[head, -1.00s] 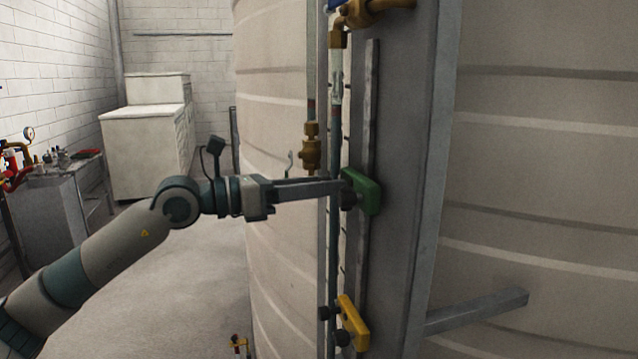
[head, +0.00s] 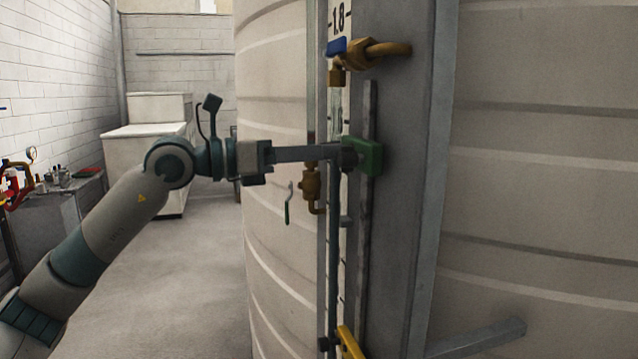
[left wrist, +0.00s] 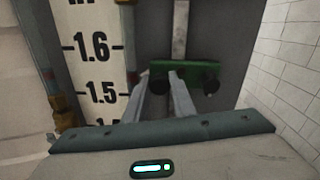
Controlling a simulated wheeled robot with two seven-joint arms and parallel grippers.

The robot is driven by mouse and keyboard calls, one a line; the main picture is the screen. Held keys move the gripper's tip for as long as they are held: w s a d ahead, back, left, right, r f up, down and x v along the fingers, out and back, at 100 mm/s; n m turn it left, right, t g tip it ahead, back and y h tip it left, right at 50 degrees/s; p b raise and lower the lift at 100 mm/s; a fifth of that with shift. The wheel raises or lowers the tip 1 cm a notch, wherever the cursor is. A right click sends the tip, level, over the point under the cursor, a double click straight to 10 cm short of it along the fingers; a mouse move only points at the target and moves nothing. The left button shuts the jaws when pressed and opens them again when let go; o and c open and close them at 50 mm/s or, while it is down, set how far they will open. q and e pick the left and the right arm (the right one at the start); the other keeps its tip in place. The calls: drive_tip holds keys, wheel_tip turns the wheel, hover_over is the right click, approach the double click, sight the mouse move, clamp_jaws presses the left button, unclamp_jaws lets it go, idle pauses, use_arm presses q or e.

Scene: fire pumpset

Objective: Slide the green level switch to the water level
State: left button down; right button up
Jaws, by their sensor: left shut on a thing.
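The green level switch (head: 368,157) sits on a narrow vertical rail on the tank's grey upright. It also shows in the left wrist view (left wrist: 192,68), with a dark knob at its right end. My left gripper (head: 343,154) reaches in from the left and is shut on the switch's left knob, which the fingers partly hide. The fingers (left wrist: 160,82) also show in the wrist view. A white level scale (left wrist: 98,55) beside a thin sight tube (left wrist: 130,50) reads 1.6 and 1.5 near the switch. The water level cannot be made out. My right gripper is not in view.
A brass valve fitting (head: 366,53) with a blue part stands above the switch. Another brass fitting (head: 311,188) hangs left of the tube. A yellow switch (head: 349,343) is lower down. The large beige tank (head: 540,180) fills the right side.

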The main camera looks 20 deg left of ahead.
use_arm(q)
drive_tip(key=shift+w+a+r, duration=0.1)
drive_tip(key=shift+r, duration=0.6)
drive_tip(key=c, duration=1.5)
unclamp_jaws()
drive_tip(key=shift+f, duration=0.1)
drive_tip(key=shift+w+a+f, duration=0.1)
drive_tip(key=shift+w+a, duration=0.05)
